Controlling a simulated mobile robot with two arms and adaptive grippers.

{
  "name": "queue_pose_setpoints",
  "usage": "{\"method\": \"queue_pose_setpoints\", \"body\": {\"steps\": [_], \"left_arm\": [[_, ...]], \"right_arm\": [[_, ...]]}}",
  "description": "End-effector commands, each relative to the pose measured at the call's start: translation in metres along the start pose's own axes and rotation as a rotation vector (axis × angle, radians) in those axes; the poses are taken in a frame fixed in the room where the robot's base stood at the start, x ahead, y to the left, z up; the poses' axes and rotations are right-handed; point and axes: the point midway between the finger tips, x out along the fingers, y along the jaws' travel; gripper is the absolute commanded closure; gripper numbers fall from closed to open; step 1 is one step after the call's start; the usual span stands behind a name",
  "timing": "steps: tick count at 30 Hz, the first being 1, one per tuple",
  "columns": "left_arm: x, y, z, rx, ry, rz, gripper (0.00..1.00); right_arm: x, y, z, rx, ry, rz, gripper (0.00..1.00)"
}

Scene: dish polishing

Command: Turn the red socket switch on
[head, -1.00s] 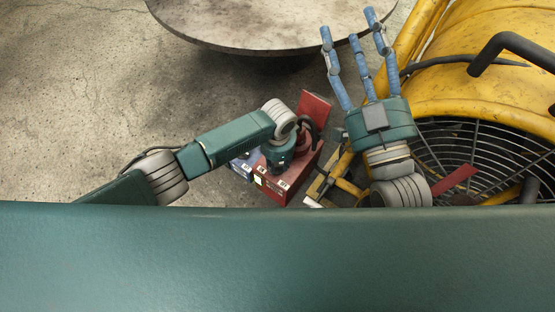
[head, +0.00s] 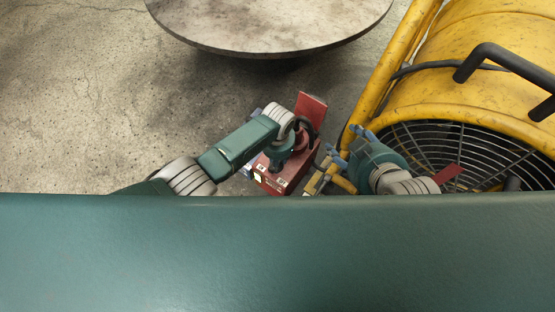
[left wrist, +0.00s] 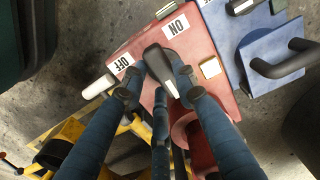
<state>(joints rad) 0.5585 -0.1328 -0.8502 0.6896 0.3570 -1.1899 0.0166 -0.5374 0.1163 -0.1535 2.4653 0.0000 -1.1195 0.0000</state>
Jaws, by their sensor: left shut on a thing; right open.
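The red socket box (head: 268,182) stands on the floor, low in the middle of the head view. In the left wrist view its red face (left wrist: 134,47) carries an ON label (left wrist: 176,25) and an OFF label (left wrist: 121,63). A dark switch lever (left wrist: 160,68) lies between the blue fingers of my left gripper (left wrist: 160,90), which is shut on it. The lever tip points between the two labels. In the head view my left wrist covers the lever and fingers. My right gripper (head: 340,151) is open and empty, right of the red box.
A blue box (left wrist: 262,45) stands beside the red one. A yellow fan (head: 470,95) with a black grille fills the right side, close to my right gripper. A round table (head: 270,25) is at the back. Floor at the left is clear.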

Motion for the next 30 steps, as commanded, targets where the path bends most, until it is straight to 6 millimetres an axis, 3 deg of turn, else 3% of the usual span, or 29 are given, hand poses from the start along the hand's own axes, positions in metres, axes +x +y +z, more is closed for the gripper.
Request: {"method": "queue_pose_setpoints", "body": {"steps": [18,19,21,30], "left_arm": [[-0.001,0.0004,-0.0022,-0.042,0.004,0.001,0.98],[-0.001,0.0004,-0.0022,-0.042,0.004,0.001,0.68],[-0.001,0.0003,-0.0021,-0.041,0.004,0.001,0.54],[-0.0006,0.0002,-0.0009,-0.04,0.002,0.0,0.52]], "right_arm": [[-0.0021,0.0012,0.0108,0.001,-0.043,0.002,0.46],[-0.0021,0.0011,0.0108,0.001,-0.043,0.002,0.46],[-0.0021,0.0011,0.0107,0.001,-0.042,0.002,0.46],[-0.0018,0.0014,0.0103,0.001,-0.041,0.003,0.46]]}}
